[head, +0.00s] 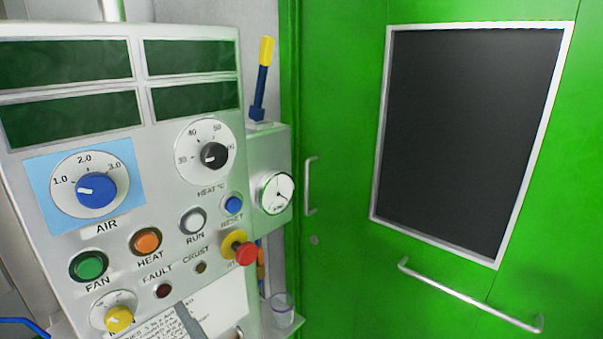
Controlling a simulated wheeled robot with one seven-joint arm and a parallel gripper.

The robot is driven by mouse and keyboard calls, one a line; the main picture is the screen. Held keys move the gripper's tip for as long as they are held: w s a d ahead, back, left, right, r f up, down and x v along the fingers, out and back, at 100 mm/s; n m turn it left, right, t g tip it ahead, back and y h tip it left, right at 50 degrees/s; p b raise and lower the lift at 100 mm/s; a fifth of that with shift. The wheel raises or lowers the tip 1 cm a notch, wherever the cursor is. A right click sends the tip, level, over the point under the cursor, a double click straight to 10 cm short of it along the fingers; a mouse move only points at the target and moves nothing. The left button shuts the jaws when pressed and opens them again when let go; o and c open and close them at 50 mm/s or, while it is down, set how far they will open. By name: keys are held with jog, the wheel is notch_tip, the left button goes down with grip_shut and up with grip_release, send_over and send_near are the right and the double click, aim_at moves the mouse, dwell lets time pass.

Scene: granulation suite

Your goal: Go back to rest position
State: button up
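My gripper does not show clearly in the head view. A grey bar-like piece (189,321) lies over the paper at the bottom; I cannot tell what it is. The control panel (60,235) fills the left side. It carries a blue AIR knob (96,190), a black HEAT knob (214,156), a green FAN button (89,266), an orange HEAT button (146,241) and a white RUN button (192,220). A blue RESET button (233,205), a red stop button (246,253) on yellow and a yellow knob (119,319) also show. The panel's displays (67,62) are dark.
A lever with a yellow grip (266,51) stands upright on a side box with a round gauge (276,193). A clear cup (283,309) stands below. The closed green door (340,240) has a dark window (470,130) and a protruding horizontal bar (470,297).

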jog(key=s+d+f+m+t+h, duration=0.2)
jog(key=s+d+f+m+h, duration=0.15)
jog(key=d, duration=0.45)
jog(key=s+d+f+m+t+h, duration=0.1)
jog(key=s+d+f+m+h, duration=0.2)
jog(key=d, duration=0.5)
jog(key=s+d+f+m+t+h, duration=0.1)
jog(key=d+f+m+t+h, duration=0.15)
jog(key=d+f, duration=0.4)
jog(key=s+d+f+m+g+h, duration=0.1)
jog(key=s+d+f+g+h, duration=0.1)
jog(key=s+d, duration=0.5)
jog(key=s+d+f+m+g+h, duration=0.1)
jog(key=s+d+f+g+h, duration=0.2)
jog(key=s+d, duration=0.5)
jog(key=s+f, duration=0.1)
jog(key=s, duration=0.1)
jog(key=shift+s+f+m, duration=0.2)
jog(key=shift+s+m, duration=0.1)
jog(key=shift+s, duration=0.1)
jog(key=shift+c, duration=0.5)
